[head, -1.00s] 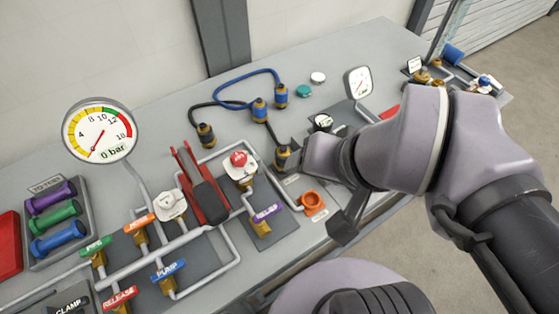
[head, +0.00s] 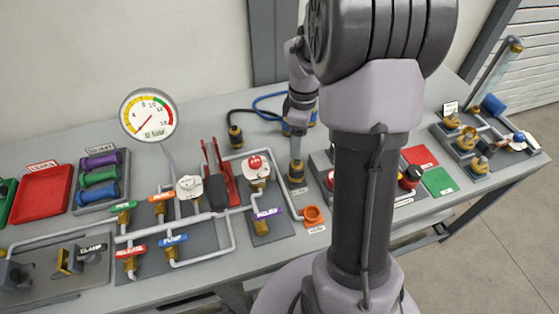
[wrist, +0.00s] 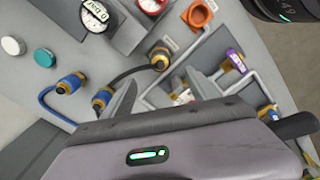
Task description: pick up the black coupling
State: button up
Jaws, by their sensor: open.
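Blue couplings (wrist: 103,98) sit close to my left finger. The orange ring (head: 312,215), purple-tagged valve (head: 266,213) and red-handled device (head: 222,175) are nearby. A gauge (head: 148,115) stands left. My arm hides part of the bench's middle right.

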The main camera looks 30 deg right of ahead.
aim_at(297, 169)
notch_tip(297, 169, down, 14)
jog(key=b, duration=0.5)
jog(key=shift+r, duration=0.15)
jog(key=shift+c, duration=0.7)
grip_shut()
